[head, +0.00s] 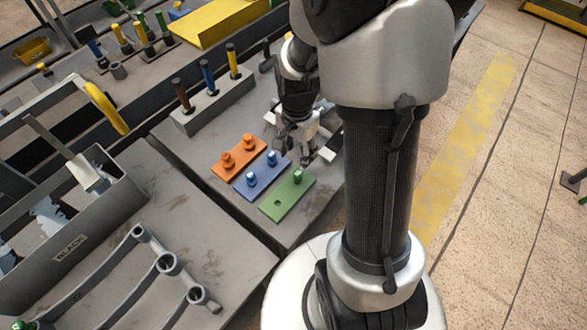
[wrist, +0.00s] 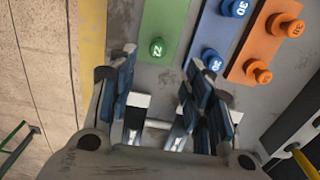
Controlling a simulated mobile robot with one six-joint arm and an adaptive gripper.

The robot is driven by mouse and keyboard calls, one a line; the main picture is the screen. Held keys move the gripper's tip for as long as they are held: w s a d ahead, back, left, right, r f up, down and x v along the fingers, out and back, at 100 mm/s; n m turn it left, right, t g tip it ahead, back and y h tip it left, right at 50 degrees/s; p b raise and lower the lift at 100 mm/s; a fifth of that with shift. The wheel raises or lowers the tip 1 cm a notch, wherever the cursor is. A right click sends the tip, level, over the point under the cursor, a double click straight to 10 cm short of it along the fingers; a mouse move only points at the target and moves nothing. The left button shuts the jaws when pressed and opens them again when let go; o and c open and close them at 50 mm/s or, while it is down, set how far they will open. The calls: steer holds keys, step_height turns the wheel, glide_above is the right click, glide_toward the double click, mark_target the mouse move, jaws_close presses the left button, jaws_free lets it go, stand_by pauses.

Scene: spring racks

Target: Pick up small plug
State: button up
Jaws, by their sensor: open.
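A green plug (wrist: 157,48), marked with what looks like 22, stands upright on a green plate (wrist: 165,22). In the head view the plug (head: 298,176) is at the plate's far end, and an empty hole shows nearer. My gripper (wrist: 160,72) is open and empty. In the wrist view the plug shows just beyond the fingertips, between their lines. The head view shows my gripper (head: 305,148) behind the plug, partly hidden by my arm. I cannot tell its exact height.
A blue plate (head: 263,177) with two blue plugs and an orange plate (head: 240,158) with two orange plugs lie beside the green plate. A grey block (head: 213,112) with upright handles stands behind. A grey tool tote (head: 105,220) is at left. Bare bench is right of the green plate.

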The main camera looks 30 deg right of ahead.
mark_target(298, 173)
step_height(298, 173, down, 7)
steer(key=shift+w+r+b, duration=0.1)
steer(key=shift+b, duration=0.8)
steer(key=f, duration=0.1)
steer(key=f+b, duration=0.1)
steer(key=f, duration=0.1)
steer(key=f+b, duration=0.1)
steer(key=shift+s+d+f, duration=0.2)
steer(key=shift+s+f, duration=0.05)
steer(key=shift+f, duration=0.1)
steer(key=shift+w+f, duration=0.1)
steer(key=shift+f, duration=0.25)
steer(key=shift+r, duration=0.1)
steer(key=shift+c, duration=0.2)
steer(key=c, duration=0.9)
